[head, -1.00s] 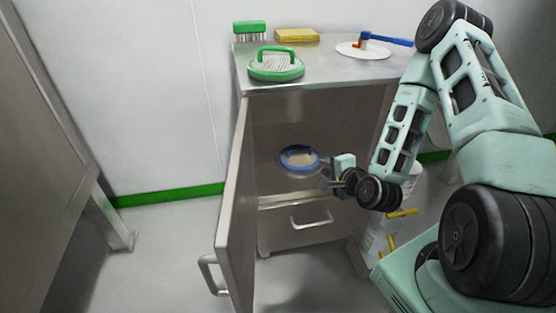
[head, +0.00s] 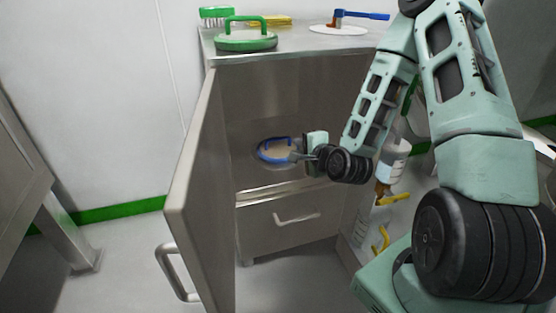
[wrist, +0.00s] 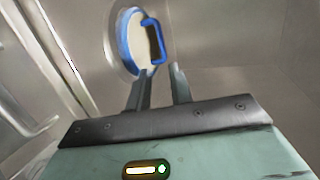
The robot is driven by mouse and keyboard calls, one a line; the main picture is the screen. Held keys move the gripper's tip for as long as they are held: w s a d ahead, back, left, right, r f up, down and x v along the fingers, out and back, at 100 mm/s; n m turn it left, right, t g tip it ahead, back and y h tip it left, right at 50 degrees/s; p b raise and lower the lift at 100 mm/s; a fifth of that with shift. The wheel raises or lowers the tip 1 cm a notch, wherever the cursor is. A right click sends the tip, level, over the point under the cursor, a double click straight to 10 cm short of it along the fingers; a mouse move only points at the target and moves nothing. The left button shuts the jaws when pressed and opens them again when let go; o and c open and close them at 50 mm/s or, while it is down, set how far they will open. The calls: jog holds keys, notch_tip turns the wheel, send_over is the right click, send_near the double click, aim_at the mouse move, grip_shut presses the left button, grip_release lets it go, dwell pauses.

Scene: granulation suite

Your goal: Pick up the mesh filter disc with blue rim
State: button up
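The mesh filter disc with a blue rim (head: 266,151) and blue handle lies inside the open cabinet, on its inner floor. In the wrist view the disc (wrist: 137,42) shows its pale mesh face, with the handle on its right side. My gripper (head: 297,154) reaches into the cabinet from the right, close to the disc's right side. In the wrist view my gripper (wrist: 162,70) has its two fingers apart with nothing between them. The fingertips are just short of the handle's lower end; whether they touch it I cannot tell.
The cabinet door (head: 193,190) stands open on the left. A green-rimmed disc (head: 246,41), a green brush (head: 216,15), a yellow sponge (head: 268,21) and a blue-handled tool (head: 352,16) on a white plate are on top. A bottle (head: 392,160) stands right of the cabinet.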

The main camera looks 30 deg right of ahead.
jog(key=b, duration=0.4)
send_near(279, 139)
jog(key=x, duration=0.4)
jog(key=shift+s+d+f, duration=0.1)
jog(key=shift+d+f, duration=0.05)
jog(key=shift+f, duration=0.05)
jog(key=x, duration=0.1)
jog(key=b+x, duration=0.2)
jog(key=x, duration=0.1)
jog(key=shift+w+f+b, duration=0.1)
jog(key=shift+w+b, duration=0.25)
jog(key=shift+w, duration=0.25)
grip_shut()
